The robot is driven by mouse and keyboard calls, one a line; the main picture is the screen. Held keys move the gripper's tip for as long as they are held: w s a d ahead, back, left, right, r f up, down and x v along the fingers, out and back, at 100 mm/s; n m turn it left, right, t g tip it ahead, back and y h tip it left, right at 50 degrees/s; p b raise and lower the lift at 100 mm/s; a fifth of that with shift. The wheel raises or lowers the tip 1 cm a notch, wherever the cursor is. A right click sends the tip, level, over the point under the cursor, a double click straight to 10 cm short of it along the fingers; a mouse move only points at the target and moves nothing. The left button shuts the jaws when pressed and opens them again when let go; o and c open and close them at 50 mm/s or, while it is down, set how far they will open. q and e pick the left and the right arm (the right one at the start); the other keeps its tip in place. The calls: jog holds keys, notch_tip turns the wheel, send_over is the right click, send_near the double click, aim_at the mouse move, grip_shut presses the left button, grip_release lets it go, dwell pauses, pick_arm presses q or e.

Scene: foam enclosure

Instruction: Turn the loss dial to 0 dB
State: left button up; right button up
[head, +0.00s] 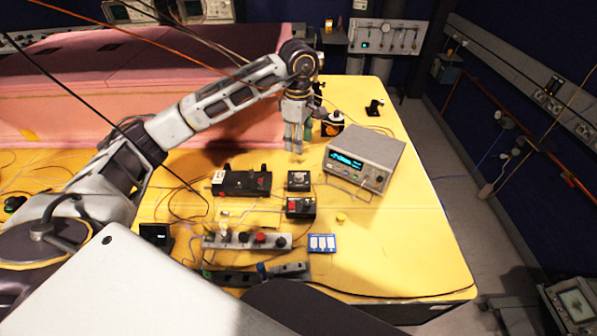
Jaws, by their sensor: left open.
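A small black box with a pale round dial (298,181) on top sits on the yellow table (400,245). It may be the loss dial, but its markings are too small to read. My left gripper (294,150) points down just beyond and above this box, open and empty, apart from the dial. My right gripper is not in view.
A grey instrument with a lit display (365,160) stands right of the dial box. A black box with a red button (300,207) sits nearer. A black device (241,182) lies left. A strip with several knobs (246,241) lies in front, among loose cables. The table's right side is clear.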

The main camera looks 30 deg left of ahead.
aim_at(298, 174)
pick_arm(q)
jog(key=shift+f, duration=0.1)
notch_tip(298, 174, down, 12)
jog(key=shift+f+p, duration=0.15)
jog(key=shift+p, duration=1.05)
jog(key=shift+f, duration=0.7)
jog(key=shift+c, duration=0.5)
grip_shut()
